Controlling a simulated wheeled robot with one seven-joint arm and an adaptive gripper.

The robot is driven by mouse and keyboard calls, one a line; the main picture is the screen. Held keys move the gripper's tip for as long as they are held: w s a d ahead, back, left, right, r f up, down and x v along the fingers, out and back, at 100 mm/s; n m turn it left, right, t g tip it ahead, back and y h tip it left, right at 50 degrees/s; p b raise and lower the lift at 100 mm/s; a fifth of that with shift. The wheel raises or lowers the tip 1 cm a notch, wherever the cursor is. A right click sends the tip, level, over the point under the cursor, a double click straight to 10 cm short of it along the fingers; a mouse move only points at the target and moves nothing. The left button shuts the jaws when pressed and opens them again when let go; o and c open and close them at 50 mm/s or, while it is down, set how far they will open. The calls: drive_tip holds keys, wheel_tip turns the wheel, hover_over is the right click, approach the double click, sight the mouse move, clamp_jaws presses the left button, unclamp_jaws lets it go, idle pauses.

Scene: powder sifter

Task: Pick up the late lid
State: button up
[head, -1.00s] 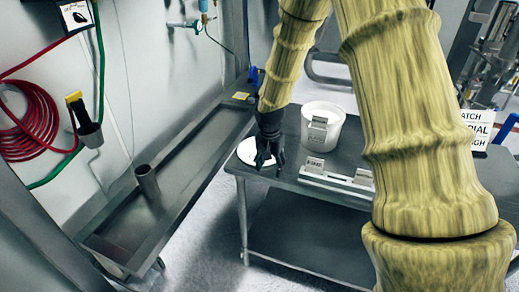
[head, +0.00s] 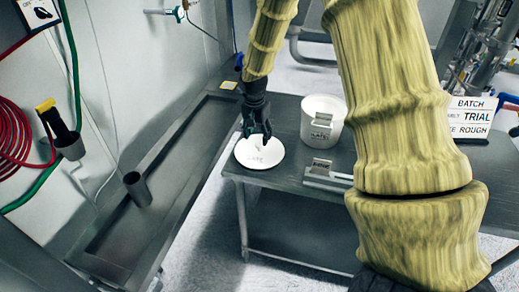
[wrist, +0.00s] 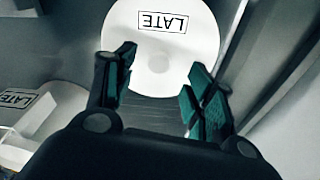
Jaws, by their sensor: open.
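The late lid (head: 259,153) is a flat white disc marked LATE, lying on the grey table near its left end. In the wrist view the late lid (wrist: 163,50) lies beyond my fingertips, its label upside down. My gripper (head: 257,137) is above the lid, pointing down. In the wrist view my gripper (wrist: 160,75) is open, with its dark green finger pads apart and nothing between them but the view of the lid. I cannot tell whether the fingertips touch the lid.
A white bucket (head: 322,122) labelled LATE stands to the right of the lid. A small labelled block (head: 320,168) sits on a holder at the table's front edge. A long grey trough (head: 150,200) runs left of the table. My arm covers the table's right part.

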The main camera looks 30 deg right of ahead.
sight(260, 144)
drive_tip(key=shift+w+f, duration=0.6)
drive_tip(key=shift+f, duration=0.3)
drive_tip(key=shift+s+d+p, duration=0.1)
drive_tip(key=shift+s+p, duration=0.2)
drive_tip(key=shift+s, duration=0.05)
drive_tip(key=shift+s+f, duration=0.1)
drive_tip(key=shift+f, duration=0.05)
drive_tip(key=f, duration=0.1)
drive_tip(key=f+p, duration=0.1)
drive_tip(key=d+f+p, duration=0.1)
drive_tip(key=shift+w, duration=0.35)
drive_tip(key=shift+s+f, duration=0.1)
drive_tip(key=shift+f, duration=0.7)
drive_tip(key=c, duration=1.1)
